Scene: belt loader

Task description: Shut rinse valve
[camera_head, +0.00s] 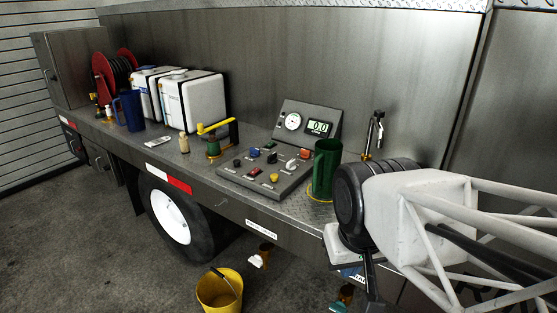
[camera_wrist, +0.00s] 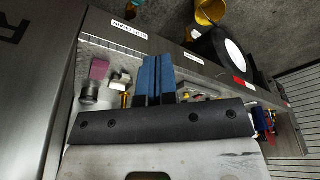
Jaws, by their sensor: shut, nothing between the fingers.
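I cannot tell from the pictures which fitting is the rinse valve. A valve-like fitting with a yellow lever (camera_head: 215,127) and a green body stands on the deck, left of the control panel. Below the deck edge, a brown pipe end with a white piece (camera_head: 258,260) hangs under a white label (camera_head: 262,228) too small to read. Another pipe end with a teal part (camera_head: 343,296) hangs further right. My gripper (camera_wrist: 156,60) is shut and empty in the wrist view, its blue fingers side by side above the deck. Its fingertips are not clearly visible in the head view.
The control panel (camera_head: 240,180) with several knobs and a green mug (camera_head: 326,170) sit on the deck near my arm. A blue mug (camera_head: 130,110) and white tanks (camera_head: 190,102) stand further left. A yellow bucket (camera_head: 219,291) is on the floor, right of the wheel (camera_head: 170,216).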

